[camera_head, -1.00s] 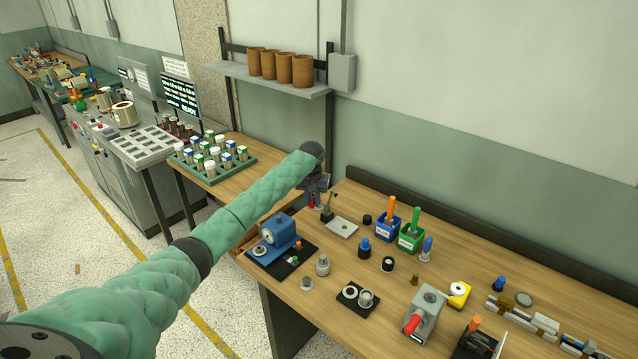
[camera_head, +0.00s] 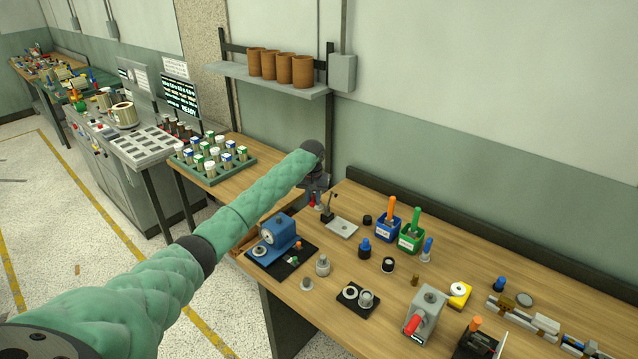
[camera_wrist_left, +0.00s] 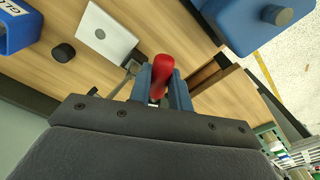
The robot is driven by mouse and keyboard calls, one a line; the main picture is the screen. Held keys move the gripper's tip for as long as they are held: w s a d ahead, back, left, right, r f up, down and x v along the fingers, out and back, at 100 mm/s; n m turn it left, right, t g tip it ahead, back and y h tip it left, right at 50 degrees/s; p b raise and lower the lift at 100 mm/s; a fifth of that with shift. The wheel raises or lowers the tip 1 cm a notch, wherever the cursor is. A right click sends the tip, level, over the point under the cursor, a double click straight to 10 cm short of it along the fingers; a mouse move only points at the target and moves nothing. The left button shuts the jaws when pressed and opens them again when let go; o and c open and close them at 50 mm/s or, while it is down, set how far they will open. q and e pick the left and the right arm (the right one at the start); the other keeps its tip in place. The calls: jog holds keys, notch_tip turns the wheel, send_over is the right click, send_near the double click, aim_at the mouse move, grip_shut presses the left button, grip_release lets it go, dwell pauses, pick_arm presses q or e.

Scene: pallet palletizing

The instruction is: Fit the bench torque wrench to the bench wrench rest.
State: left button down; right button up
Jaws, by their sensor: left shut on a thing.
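My left gripper (camera_head: 316,195) is at the far left end of the workbench, partly hidden behind its own wrist. In the left wrist view its blue fingers (camera_wrist_left: 162,88) are shut on a red handle, which I take to be the bench torque wrench (camera_wrist_left: 160,70). The rest of the wrench is mostly hidden by the fingers. A light metal plate (camera_head: 342,229) with a dark upright post lies just right of the gripper; it also shows in the left wrist view (camera_wrist_left: 105,32). I cannot tell for sure which thing is the wrench rest. My right gripper is out of view.
A blue machine (camera_head: 277,233) on a black mat stands in front of the gripper. A bottle tray (camera_head: 217,168) sits on the left table.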

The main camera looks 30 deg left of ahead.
pick_arm(q)
jog(key=shift+w, duration=0.1)
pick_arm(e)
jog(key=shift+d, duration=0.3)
pick_arm(q)
jog(key=c, duration=1.2)
grip_release()
